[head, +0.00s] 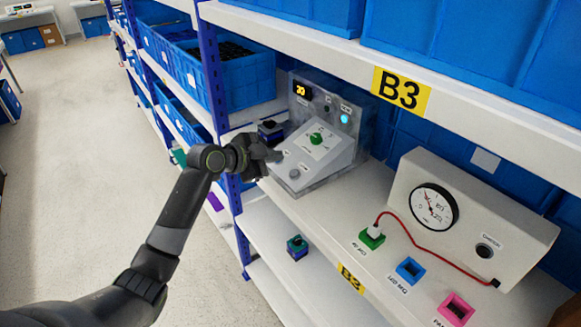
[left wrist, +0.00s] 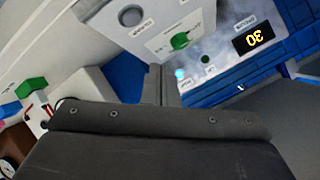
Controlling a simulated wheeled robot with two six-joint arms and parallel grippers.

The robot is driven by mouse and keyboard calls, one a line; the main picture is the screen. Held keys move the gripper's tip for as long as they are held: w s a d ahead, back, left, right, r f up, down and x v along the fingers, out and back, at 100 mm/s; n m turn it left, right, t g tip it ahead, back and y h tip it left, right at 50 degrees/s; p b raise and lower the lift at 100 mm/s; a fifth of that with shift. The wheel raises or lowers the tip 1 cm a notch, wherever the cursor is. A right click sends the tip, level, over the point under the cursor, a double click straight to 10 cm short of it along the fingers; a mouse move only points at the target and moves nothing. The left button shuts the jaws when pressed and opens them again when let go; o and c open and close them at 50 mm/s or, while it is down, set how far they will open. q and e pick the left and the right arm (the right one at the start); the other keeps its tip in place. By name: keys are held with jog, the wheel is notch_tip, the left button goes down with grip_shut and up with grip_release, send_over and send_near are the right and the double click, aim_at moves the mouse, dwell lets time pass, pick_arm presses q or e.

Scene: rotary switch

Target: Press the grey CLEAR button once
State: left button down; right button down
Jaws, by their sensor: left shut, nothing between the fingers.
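The control box (head: 322,152) stands on the shelf, with a sloped light panel and an upright grey back. A round grey button (head: 294,173) sits low on the panel; its label is too small to read. The grey button also shows at the top of the left wrist view (left wrist: 131,16). A green rotary knob (head: 316,138) sits higher on the panel. My left gripper (head: 274,156) is shut and empty at the panel's left edge, up and left of the grey button. It hides part of that edge; I cannot tell whether it touches. My right gripper is not in view.
An orange display (head: 301,91) reads 30, and a cyan lamp (head: 344,118) is lit. A gauge box (head: 465,215) with a red cable stands to the right. Green, blue (head: 411,270) and pink sockets line the shelf front. A blue upright (head: 213,75) is near my arm.

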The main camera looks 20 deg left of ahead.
aim_at(294, 174)
pick_arm(q)
notch_tip(294, 174, up, 3)
jog(key=shift+d+m, duration=0.15)
jog(key=shift+m, duration=0.25)
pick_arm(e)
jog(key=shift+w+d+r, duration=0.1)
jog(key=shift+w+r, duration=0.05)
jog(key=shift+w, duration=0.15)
pick_arm(q)
jog(key=shift+w+f, duration=0.1)
